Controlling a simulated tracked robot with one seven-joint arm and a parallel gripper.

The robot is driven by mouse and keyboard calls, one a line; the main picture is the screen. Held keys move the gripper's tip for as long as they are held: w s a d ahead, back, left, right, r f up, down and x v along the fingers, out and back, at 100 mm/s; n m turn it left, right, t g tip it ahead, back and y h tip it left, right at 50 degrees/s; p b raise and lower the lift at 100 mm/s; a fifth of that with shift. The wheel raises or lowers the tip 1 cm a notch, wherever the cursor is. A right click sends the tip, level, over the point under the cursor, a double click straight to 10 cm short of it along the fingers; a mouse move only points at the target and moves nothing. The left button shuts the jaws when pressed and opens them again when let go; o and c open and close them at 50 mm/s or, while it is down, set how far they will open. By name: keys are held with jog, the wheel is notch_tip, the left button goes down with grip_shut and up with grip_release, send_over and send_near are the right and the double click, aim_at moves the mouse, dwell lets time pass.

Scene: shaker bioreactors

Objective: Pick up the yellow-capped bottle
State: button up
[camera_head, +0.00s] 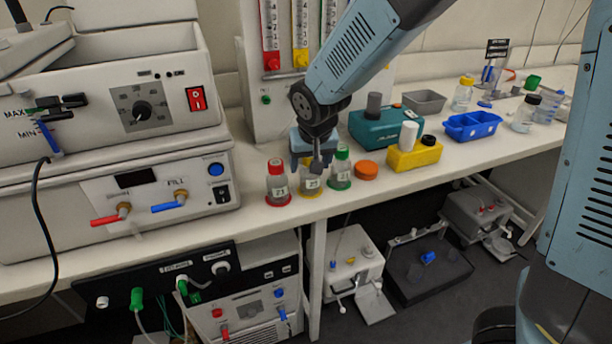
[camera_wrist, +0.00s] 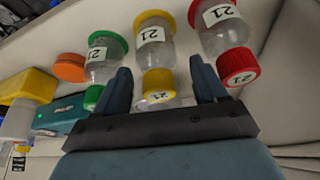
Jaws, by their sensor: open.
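The yellow-capped bottle (camera_head: 310,186) stands on the bench edge between a red-capped bottle (camera_head: 278,187) and a green-capped bottle (camera_head: 341,170). My gripper (camera_head: 314,160) is above it and hides its cap in the head view. In the wrist view my gripper (camera_wrist: 159,65) is open, with the yellow cap (camera_wrist: 158,84) between its two fingers and space on both sides. The clear bottle body (camera_wrist: 155,52) with a "21" label and a yellow base ring shows beyond the cap. The red-capped bottle (camera_wrist: 225,42) and green-capped bottle (camera_wrist: 103,62) are just outside the fingers.
An orange lid (camera_head: 366,170) lies right of the green-capped bottle. A yellow block (camera_head: 414,157), a teal device (camera_head: 384,127) and a blue tray (camera_head: 472,126) stand further right. A large white machine (camera_head: 150,190) is on the left.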

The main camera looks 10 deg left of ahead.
jog(key=shift+x, duration=2.6)
jog(key=shift+w+d, duration=0.1)
jog(key=shift+d, duration=0.05)
jog(key=shift+c, duration=0.3)
jog(key=c, duration=0.9)
jog(key=shift+o, duration=0.2)
jog(key=shift+r, duration=0.15)
